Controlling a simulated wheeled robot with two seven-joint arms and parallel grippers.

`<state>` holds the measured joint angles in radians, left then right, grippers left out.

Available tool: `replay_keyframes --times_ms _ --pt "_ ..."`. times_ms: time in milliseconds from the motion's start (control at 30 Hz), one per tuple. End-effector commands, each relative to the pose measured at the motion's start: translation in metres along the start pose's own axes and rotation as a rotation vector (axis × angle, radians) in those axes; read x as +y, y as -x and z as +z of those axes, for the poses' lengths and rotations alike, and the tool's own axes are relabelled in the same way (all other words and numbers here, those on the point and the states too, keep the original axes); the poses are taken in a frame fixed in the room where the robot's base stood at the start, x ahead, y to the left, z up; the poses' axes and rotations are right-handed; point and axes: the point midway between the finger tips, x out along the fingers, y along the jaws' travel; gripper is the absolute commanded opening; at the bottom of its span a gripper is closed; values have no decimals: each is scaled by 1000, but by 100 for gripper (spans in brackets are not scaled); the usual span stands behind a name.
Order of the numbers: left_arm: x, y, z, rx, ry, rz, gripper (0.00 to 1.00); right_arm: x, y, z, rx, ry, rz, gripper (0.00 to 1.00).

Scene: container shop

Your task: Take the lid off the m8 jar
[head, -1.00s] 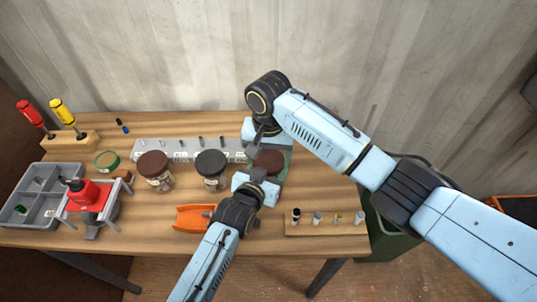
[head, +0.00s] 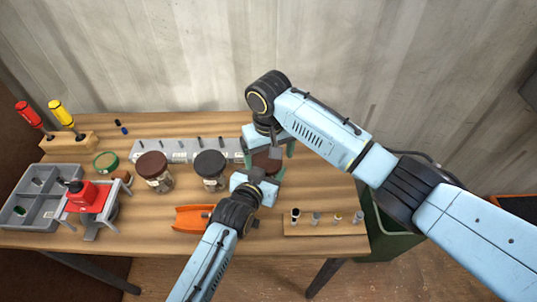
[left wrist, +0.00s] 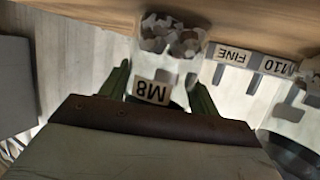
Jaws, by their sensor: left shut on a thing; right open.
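The M8 jar (left wrist: 168,68) is clear, holds metal pieces and carries an M8 label, upside down in the left wrist view. My left gripper (left wrist: 160,88) has its green fingers on both sides of the jar and is shut on it. In the head view the jar's brown lid (head: 266,161) shows between my two grippers, while the jar's body is mostly hidden. My right gripper (head: 268,152) comes from above and behind, open, with its green fingers on either side of the lid. I cannot tell whether the lid is still seated.
A brown-lidded jar (head: 153,170) and a black-lidded jar (head: 211,168) stand to the left. An orange tray (head: 192,218) lies in front, and a wooden strip (head: 325,227) with small parts lies at right. A grey rack (head: 180,149) is behind. A red tool (head: 88,196) stands far left.

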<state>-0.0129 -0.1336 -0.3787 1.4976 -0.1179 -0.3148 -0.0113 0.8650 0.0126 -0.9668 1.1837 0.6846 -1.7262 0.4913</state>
Motion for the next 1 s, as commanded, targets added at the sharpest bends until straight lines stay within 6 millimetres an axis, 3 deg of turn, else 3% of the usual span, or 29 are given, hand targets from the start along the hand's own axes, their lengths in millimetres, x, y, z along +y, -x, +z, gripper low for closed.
replay_keyframes --times_ms 367,633,1000 --pt "5 0 0 -1 -4 7 0 -10 3 1 2 12 -18 95" --pt "4 0 2 -6 -1 7 0 -9 38 0 6 14 -17 95" --pt "2 0 1 -4 -2 4 0 -5 58 -2 13 -87 -7 92"
